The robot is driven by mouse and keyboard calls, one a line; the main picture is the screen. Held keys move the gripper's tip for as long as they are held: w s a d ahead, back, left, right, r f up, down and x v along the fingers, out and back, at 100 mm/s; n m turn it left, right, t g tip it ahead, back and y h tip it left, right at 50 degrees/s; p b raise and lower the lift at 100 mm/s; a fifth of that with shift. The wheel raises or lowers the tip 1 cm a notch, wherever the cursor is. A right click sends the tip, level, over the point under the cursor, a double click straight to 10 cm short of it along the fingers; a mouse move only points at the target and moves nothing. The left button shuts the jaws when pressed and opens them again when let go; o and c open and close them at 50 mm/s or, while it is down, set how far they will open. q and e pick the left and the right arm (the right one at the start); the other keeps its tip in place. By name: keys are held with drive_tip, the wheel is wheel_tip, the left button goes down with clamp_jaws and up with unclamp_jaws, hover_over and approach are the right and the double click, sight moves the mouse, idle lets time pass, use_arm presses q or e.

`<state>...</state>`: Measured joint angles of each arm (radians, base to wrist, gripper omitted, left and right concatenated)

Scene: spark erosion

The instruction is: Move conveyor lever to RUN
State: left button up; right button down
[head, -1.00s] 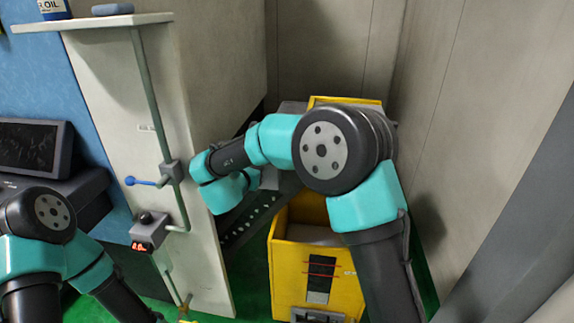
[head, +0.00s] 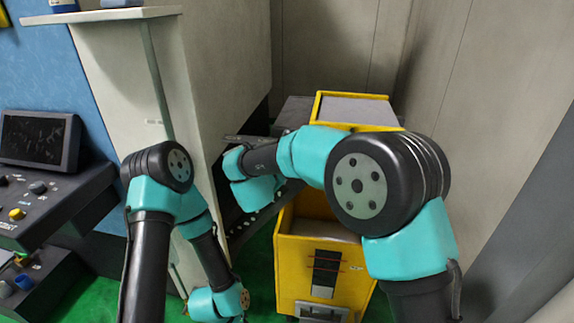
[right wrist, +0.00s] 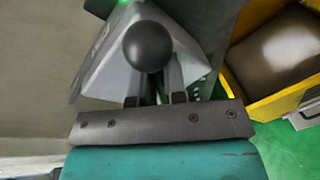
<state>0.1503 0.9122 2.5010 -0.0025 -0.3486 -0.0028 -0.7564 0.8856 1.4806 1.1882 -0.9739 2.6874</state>
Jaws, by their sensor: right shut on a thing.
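The conveyor lever, with a black ball knob (right wrist: 148,46), shows in the right wrist view on a grey sloped housing (right wrist: 105,68). A green light (right wrist: 123,2) glows at the housing's far edge. My right gripper (right wrist: 156,85) is shut on the lever, its fingers on either side just below the knob. The knob hides the lever's shaft and part of the housing face. In the head view my right arm hides the gripper and the lever. My left arm reaches down in front of the white column, and its gripper is not in view.
A yellow bin (head: 300,262) stands beside the dark conveyor (head: 238,226), and it also shows in the right wrist view (right wrist: 243,90). The white column (head: 112,75) stands left of my right arm. A control desk with a monitor (head: 40,138) is at far left.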

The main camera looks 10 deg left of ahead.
drive_tip(key=shift+f, duration=0.1)
drive_tip(key=c, duration=1.2)
unclamp_jaws()
drive_tip(key=shift+o, duration=0.2)
drive_tip(key=v, duration=1.7)
drive_tip(key=shift+s, duration=0.2)
